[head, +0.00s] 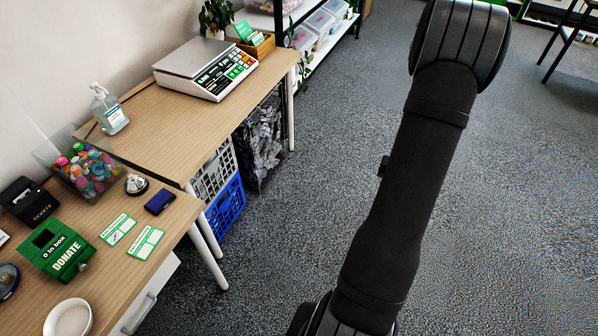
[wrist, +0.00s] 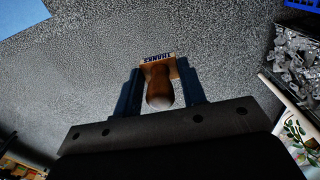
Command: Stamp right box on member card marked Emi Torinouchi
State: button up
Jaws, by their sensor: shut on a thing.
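My gripper (wrist: 160,92) is shut on a wooden-handled stamp (wrist: 160,86) in the wrist view. A label on the stamp's block reads THANKS. The stamp is held in the air with grey carpet beyond it. Two white and green member cards lie on the near desk in the head view, a left card (head: 118,229) and a right card (head: 145,242). The names on them are too small to read. A dark blue ink pad (head: 159,201) lies behind the cards. My gripper and the stamp are out of the head view.
A green DONATE box (head: 57,249) stands left of the cards, with a white dish (head: 68,318) in front. A bell (head: 136,184) and a clear bin of colourful balls (head: 85,169) stand behind. A scale (head: 206,69) sits on the far desk. The carpet (head: 290,210) is open.

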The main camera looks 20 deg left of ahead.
jog(key=s+a+r+n, duration=0.1)
jog(key=a+n, duration=0.1)
jog(key=a, duration=1.7)
jog(key=s+a+r+n, duration=0.2)
jog(key=a+n, duration=0.1)
jog(key=a, duration=1.6)
notch_tip(320, 180, up, 3)
jog(key=n, duration=0.4)
send_over(159, 200)
jog(key=shift+f, duration=3)
jog(key=shift+f, duration=0.6)
notch_tip(159, 200, up, 7)
